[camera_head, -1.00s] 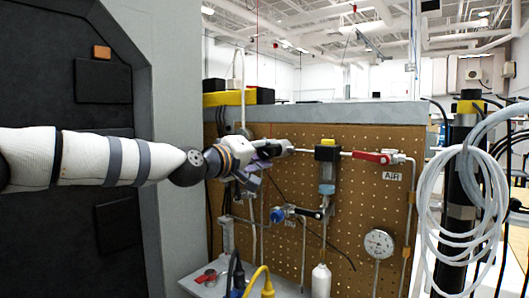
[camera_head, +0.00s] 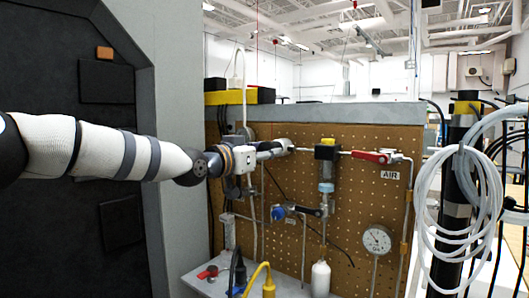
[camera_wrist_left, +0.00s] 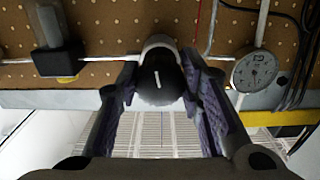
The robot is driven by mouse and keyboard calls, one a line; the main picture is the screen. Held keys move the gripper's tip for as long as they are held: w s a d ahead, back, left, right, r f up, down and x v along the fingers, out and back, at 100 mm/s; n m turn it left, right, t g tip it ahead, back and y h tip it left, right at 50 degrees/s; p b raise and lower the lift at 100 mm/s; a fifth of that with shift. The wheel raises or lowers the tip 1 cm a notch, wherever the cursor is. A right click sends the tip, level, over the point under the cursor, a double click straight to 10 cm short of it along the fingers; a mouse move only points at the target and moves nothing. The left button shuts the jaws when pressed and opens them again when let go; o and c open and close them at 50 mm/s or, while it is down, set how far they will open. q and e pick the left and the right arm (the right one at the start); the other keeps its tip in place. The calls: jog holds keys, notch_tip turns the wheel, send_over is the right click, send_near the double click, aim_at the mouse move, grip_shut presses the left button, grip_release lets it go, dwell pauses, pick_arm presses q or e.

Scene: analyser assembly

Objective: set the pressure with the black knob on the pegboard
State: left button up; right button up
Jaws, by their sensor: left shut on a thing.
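The black knob (camera_wrist_left: 160,82), with a white line on its face, shows in the left wrist view, in front of the brown pegboard (camera_wrist_left: 110,72). My left gripper (camera_wrist_left: 161,92) is shut on it, with one finger on each side. The knob's white line is nearly upright in that picture, tilted slightly. In the head view my left gripper (camera_head: 276,149) reaches the upper left of the pegboard (camera_head: 345,225), and the knob is largely hidden there. A round white gauge (camera_wrist_left: 255,70) sits beside the knob in the wrist view; its needle is too small to read. My right gripper is not in view.
A clear-bowled unit (camera_head: 326,170) and a red-handled valve (camera_head: 372,157) are right of my gripper. Below are a blue knob (camera_head: 278,213) and another gauge (camera_head: 377,239). Coiled white tubing (camera_head: 430,215) hangs at the right. A dark cabinet (camera_head: 90,220) stands left.

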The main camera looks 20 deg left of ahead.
pick_arm(q)
jog(key=m, duration=0.6)
jog(key=shift+a+r, duration=0.1)
jog(key=shift+r, duration=0.1)
jog(key=shift+m, duration=0.4)
jog(key=o, duration=1.2)
jog(key=shift+c, duration=0.2)
jog(key=shift+f, duration=0.1)
jog(key=v, duration=1.2)
